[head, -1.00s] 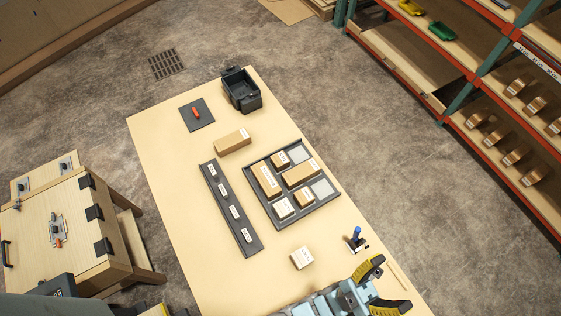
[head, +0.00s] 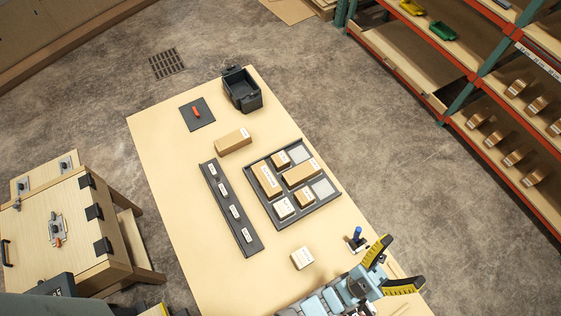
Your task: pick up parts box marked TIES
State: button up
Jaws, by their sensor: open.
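Several cardboard parts boxes with white labels are on the table (head: 190,270). The lettering is too small to read, so I cannot tell which is marked TIES. A small box (head: 302,258) stands alone near the front. A longer box (head: 233,142) lies farther back. Inside the dark tray (head: 262,214) are a long upright-lying box (head: 267,180), a wide box (head: 301,172), and small boxes (head: 280,160) (head: 283,208) (head: 302,196). My gripper (head: 404,263) is open and empty, at the table's right front, right of the lone small box and apart from it.
A dark strip with white labels (head: 231,211) lies left of the tray. A blue-topped item (head: 356,240) stands close to my gripper. A black bin (head: 241,90) and a dark mat with a red item (head: 197,113) are at the back. Shelving is at right.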

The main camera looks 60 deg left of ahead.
jog(key=w+a+f+m+g+b, duration=0.25)
jog(key=w+a+f+g, duration=0.4)
jog(key=w+a, duration=0.65)
jog(key=w+a+f+m+g+b, duration=0.25)
jog(key=w+a+f+g, duration=0.4)
jog(key=w+a, duration=0.65)
jog(key=w+a+f+m+g+b, duration=0.2)
jog(key=w+a+f+m+g, duration=0.15)
jog(key=w+a+f, duration=0.95)
jog(key=m+g+h+b, duration=0.55)
jog(key=m+g, duration=0.55)
jog(key=g, duration=0.4)
send_near(281, 159)
jog(key=shift+n+y, duration=0.25)
jog(key=f, duration=0.2)
jog(key=f+b, duration=0.1)
jog(key=f, duration=0.3)
jog(key=shift+s+d+f, duration=0.2)
jog(key=shift+d+f, duration=0.05)
jog(key=shift+f, duration=0.15)
jog(key=shift+f+b, duration=0.3)
jog(key=shift+f, duration=0.2)
jog(key=shift+w+a+f, duration=0.1)
jog(key=shift+a+f, duration=0.05)
jog(key=shift+f, duration=0.65)
jog(key=shift+a+f, duration=0.15)
jog(key=shift+f, duration=1.65)
